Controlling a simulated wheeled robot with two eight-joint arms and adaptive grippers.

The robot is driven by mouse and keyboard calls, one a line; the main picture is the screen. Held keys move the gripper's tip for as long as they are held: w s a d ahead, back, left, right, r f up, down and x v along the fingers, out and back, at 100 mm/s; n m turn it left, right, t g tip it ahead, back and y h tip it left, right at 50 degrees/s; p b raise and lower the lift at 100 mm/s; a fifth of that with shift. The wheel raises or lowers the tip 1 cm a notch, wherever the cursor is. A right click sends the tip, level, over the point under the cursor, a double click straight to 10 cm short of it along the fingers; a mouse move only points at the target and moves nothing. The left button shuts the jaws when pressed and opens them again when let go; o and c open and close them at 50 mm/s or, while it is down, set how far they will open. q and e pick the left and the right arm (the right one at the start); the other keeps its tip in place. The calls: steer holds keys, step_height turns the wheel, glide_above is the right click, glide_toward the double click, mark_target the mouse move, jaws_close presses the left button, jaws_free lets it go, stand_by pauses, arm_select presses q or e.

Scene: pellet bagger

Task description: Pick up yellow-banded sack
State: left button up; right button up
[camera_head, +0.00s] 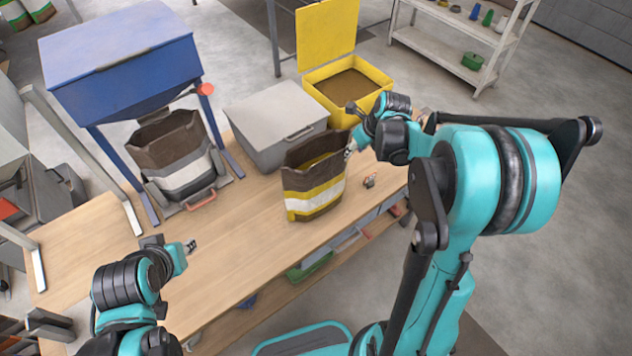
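The yellow-banded sack (314,198) stands upright on the wooden bench. It is brown with yellow and white bands, and its top is open. My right gripper (350,149) is at the sack's upper right rim, reaching in from the right. The fingers are too small to tell whether they touch or grip the rim. My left gripper (190,246) is over the bench at the left, well apart from the sack, with nothing visible in it. Its finger opening is too small to judge.
A brown sack with white and grey bands (178,160) stands under the blue hopper (120,65). A grey lidded box (275,122) is right behind the yellow-banded sack. A yellow open bin (345,85) stands beyond. The bench (240,235) is clear in front.

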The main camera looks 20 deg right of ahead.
steer(key=b, duration=0.1)
glide_above(345, 163)
steer(key=s, duration=0.2)
step_height(345, 163, down, 4)
steer(key=f, duration=0.1)
steer(key=x, duration=0.2)
steer(key=b+x, duration=0.1)
steer(key=x, duration=0.1)
steer(key=shift+d, duration=0.2)
steer(key=shift+w+f, duration=0.25)
steer(key=shift+f, duration=0.15)
steer(key=shift+s+r, duration=0.1)
steer(key=shift+c, duration=0.3)
jaws_close()
